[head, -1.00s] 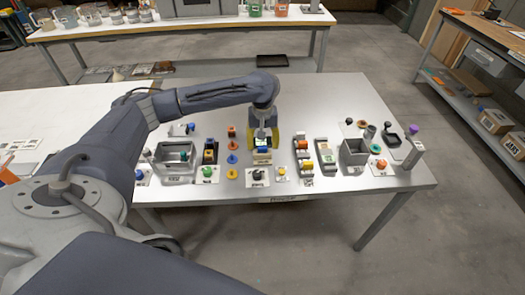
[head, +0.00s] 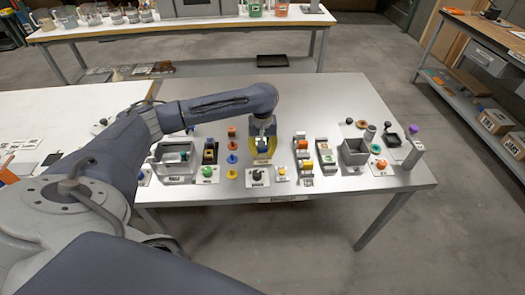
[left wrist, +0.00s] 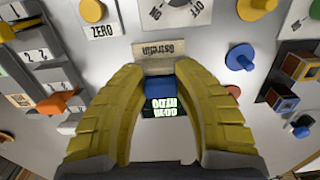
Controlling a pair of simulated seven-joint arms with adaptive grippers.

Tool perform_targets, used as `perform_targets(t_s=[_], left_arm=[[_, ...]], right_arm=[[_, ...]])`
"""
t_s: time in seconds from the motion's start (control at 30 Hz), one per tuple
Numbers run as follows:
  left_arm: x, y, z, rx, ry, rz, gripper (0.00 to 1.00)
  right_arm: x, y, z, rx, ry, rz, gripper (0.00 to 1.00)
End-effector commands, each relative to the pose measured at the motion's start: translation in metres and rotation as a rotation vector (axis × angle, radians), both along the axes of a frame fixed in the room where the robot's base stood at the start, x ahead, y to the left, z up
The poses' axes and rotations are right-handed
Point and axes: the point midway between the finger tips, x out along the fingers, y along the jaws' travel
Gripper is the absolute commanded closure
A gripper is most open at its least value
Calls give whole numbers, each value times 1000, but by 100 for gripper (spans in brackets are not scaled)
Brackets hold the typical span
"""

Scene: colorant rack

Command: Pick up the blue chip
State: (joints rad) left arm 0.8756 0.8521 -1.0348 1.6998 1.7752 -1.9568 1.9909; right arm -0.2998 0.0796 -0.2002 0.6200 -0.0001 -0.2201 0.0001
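A blue block (left wrist: 160,88) lies between the yellow fingers of my left gripper (left wrist: 160,72), beside a dark panel with glowing pale letters (left wrist: 160,108). The fingers stand apart on either side of it; whether they touch it is unclear. In the head view my left gripper (head: 264,150) is low over the middle of the table and mostly hides the block. A round blue piece with a stalk (left wrist: 240,57) lies to the right in the left wrist view, and also left of the gripper in the head view (head: 231,158). I cannot tell which blue piece is the chip. My right gripper is not in view.
A beige label plate (left wrist: 155,52) is just beyond the block. A grey bin (head: 355,152) stands to the right. Bare metal tabletop (head: 330,100) lies behind.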

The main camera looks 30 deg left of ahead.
Motion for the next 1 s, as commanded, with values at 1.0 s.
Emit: perform_targets(t_s=[1.0], left_arm=[[2, 0, 51, 1, -6, -1, 96]], right_arm=[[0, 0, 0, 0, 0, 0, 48]])
